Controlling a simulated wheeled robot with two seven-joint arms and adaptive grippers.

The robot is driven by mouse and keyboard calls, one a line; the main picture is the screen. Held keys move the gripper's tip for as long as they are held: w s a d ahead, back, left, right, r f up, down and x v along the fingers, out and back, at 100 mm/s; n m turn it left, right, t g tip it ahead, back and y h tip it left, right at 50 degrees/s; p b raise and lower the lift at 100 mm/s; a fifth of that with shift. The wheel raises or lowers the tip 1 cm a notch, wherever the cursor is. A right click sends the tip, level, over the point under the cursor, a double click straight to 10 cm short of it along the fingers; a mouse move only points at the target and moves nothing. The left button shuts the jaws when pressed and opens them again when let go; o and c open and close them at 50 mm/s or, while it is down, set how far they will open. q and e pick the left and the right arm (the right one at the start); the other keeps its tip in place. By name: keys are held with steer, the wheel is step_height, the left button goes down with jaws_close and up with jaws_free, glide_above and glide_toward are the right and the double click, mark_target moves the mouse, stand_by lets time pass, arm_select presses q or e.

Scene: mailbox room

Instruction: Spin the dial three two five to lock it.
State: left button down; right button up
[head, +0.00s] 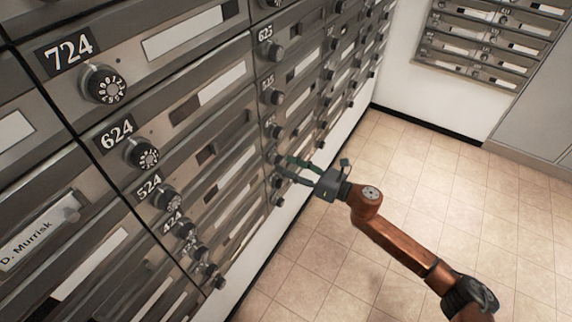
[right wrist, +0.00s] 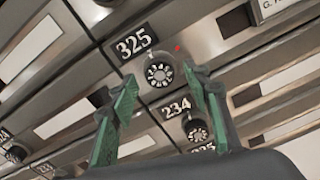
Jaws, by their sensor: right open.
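The dial of box 325 (right wrist: 159,73) shows in the right wrist view. It is a round dark knob with a pale numbered face, right of its black "325" plate (right wrist: 132,42). My right gripper (right wrist: 160,82) is open, with one green finger on each side of the dial in that view. I cannot tell whether the fingers touch it. In the head view my right gripper (head: 283,167) reaches the lower part of the middle dial column, where the plates are too small to read. My left gripper is not in view.
The dial of box 234 (right wrist: 197,131) is below and right of dial 325. Dials 724 (head: 104,84) and 624 (head: 142,154) are on the nearer boxes at left. The tiled floor (head: 440,180) is clear, and more mailboxes (head: 480,45) hang on the far wall.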

steer(key=shift+w+a, duration=0.3)
steer(key=shift+a, duration=0.1)
steer(key=shift+c, duration=0.2)
steer(key=c, duration=1.1)
